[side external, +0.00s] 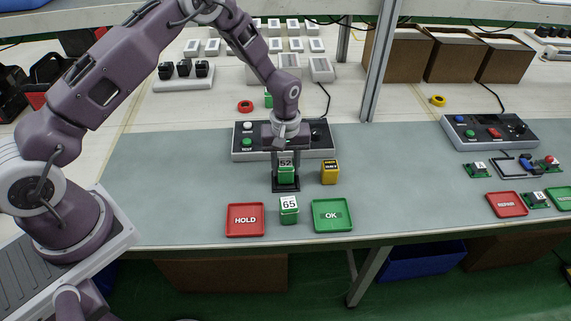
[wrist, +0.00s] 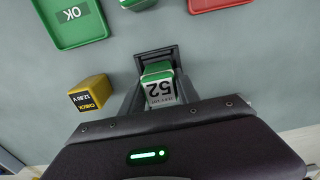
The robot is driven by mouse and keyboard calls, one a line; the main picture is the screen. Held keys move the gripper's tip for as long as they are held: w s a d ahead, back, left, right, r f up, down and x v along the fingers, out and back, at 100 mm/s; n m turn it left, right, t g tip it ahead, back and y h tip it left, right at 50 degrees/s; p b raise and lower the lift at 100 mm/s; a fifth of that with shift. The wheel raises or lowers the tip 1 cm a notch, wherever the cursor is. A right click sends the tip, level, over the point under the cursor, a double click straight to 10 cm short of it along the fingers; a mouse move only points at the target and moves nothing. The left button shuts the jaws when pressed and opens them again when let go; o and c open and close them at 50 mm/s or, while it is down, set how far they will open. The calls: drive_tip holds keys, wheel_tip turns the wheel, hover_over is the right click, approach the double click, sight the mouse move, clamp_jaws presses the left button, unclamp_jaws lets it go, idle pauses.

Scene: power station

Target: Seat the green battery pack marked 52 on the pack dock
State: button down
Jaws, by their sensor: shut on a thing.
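The green battery pack marked 52 (side external: 286,174) has a white label on top and stands upright between the fingers of my gripper (side external: 286,165), which is shut on it. In the wrist view the pack (wrist: 158,86) shows its label upside down between the fingers. The black pack dock (side external: 286,187) is directly below the pack on the grey mat. In the wrist view the dock's dark rim (wrist: 155,54) shows just beyond the pack. The fingers hide part of the dock, and I cannot tell whether the pack touches its floor.
A yellow meter (side external: 329,172) stands close right of the dock. In front are a red HOLD tray (side external: 245,220), a green pack marked 65 (side external: 289,211) and a green OK tray (side external: 332,215). A button console (side external: 245,143) stands behind. The mat to the left is clear.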

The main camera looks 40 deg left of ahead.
drive_tip(key=shift+f, duration=0.2)
drive_tip(key=c, duration=0.8)
unclamp_jaws()
drive_tip(key=s+a+r+m+t, duration=0.15)
drive_tip(key=s+r, duration=0.25)
drive_tip(key=r, duration=0.9)
drive_tip(key=s+r+m+t, duration=0.15)
drive_tip(key=s+r, duration=0.25)
drive_tip(key=r, duration=1)
drive_tip(key=s+r+m+t, duration=0.1)
drive_tip(key=s+r+m, duration=0.1)
drive_tip(key=s, duration=0.5)
drive_tip(key=s+r+m, duration=0.2)
drive_tip(key=s, duration=0.5)
drive_tip(key=s+a+r+m+t, duration=0.1)
drive_tip(key=s+r+m, duration=0.1)
drive_tip(key=s, duration=0.5)
drive_tip(key=shift+s+r+t, duration=0.3)
drive_tip(key=shift+r, duration=0.1)
